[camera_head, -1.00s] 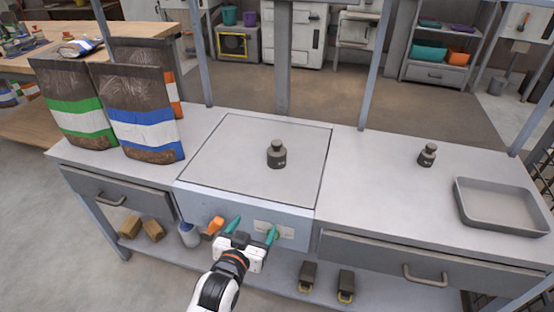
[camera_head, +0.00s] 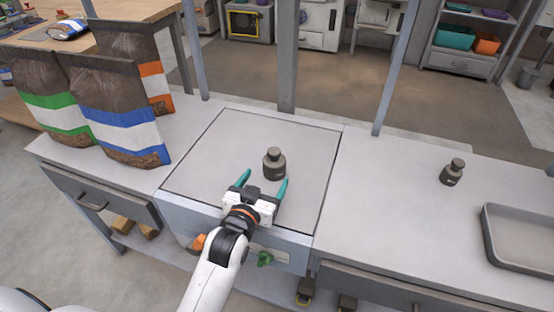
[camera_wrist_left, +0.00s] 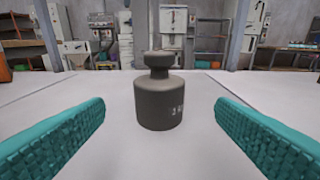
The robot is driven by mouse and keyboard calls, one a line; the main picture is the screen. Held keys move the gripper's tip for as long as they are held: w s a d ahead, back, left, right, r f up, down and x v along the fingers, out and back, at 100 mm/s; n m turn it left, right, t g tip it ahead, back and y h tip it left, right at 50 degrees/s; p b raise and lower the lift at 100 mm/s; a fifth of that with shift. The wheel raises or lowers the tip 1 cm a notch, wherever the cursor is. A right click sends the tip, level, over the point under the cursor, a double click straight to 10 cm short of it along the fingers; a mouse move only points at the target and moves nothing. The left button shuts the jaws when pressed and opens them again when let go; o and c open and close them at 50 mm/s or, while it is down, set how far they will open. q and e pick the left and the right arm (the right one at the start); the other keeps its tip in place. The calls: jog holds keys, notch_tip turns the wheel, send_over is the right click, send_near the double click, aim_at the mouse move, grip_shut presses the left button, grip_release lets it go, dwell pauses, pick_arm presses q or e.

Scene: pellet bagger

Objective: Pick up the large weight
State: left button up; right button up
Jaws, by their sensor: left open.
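The large weight (camera_head: 274,165) is a dark grey cylinder with a knob on top. It stands upright on the square scale plate (camera_head: 205,170) in the middle of the bench. In the left wrist view the large weight (camera_wrist_left: 159,100) is centred between and beyond my finger pads, with a gap on each side. My left gripper (camera_head: 265,182) is open and empty, just in front of the weight, with teal fingers pointing at it. My right gripper is not in view.
Pellet bags with green, blue (camera_head: 120,115) and orange bands stand at the left of the bench. A grey tray (camera_head: 490,245) lies at the right edge. Upright posts (camera_head: 288,60) rise behind the plate. The bench between plate and small weight is clear.

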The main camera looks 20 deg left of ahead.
aim_at(271, 171)
pick_arm(q)
jog(key=w, duration=0.2)
jog(key=w+f, duration=0.1)
jog(key=w, duration=0.1)
jog(key=shift+w, duration=0.25)
jog(key=w, duration=0.1)
jog(key=w+b, duration=0.1)
jog(key=w, duration=0.3)
jog(key=shift+d+f, duration=0.1)
jog(key=shift+f, duration=0.25)
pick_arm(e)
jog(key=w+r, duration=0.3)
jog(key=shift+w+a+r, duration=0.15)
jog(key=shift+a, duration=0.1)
pick_arm(q)
grip_shut()
jog(key=shift+w+r, duration=0.1)
jog(key=shift+r, duration=0.1)
